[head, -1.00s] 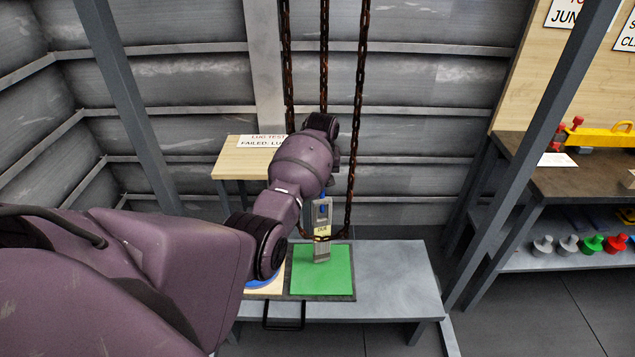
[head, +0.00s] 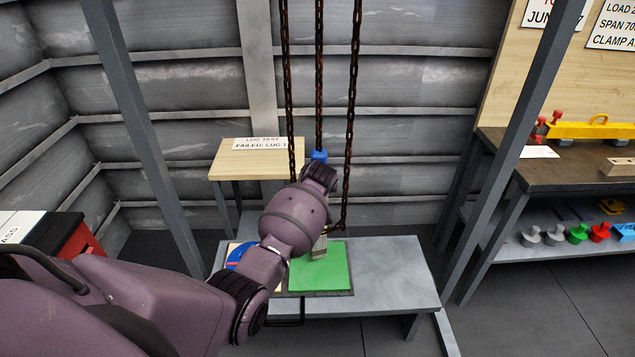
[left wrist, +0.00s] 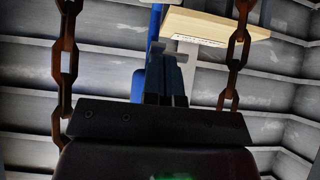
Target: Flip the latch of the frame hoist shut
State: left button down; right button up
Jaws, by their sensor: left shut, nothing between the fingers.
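The frame hoist shows as three rusty chains (head: 349,120) hanging over the bench. A blue block (head: 319,156) sits at the lower end of the visible middle chain, just above my left wrist. A grey piece (head: 320,247) shows partly behind the wrist, above the green mat. I cannot pick out the latch or tell its position. My left arm reaches in among the chains; its fingers are hidden in the head view. In the left wrist view, my left gripper (left wrist: 165,75) is shut and empty beside a blue upright part (left wrist: 152,60), between two chains. My right gripper is not in view.
The grey bench (head: 400,270) bears a green mat (head: 320,272) and a blue round item (head: 240,255). Wooden table (head: 230,164) stands behind. Frame posts (head: 150,140) flank the bench. A shelf (head: 560,257) with coloured parts stands right. The bench's right end is clear.

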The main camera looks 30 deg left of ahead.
pick_arm(q)
jog(key=shift+w+a+f+t+y+b, duration=0.1)
jog(key=shift+f+t+y+b, duration=1.5)
jog(key=shift+b, duration=2.5)
jog(key=shift+f+t+y+b, duration=0.95)
jog(key=shift+t+b, duration=1.15)
jog(key=shift+b, duration=1.95)
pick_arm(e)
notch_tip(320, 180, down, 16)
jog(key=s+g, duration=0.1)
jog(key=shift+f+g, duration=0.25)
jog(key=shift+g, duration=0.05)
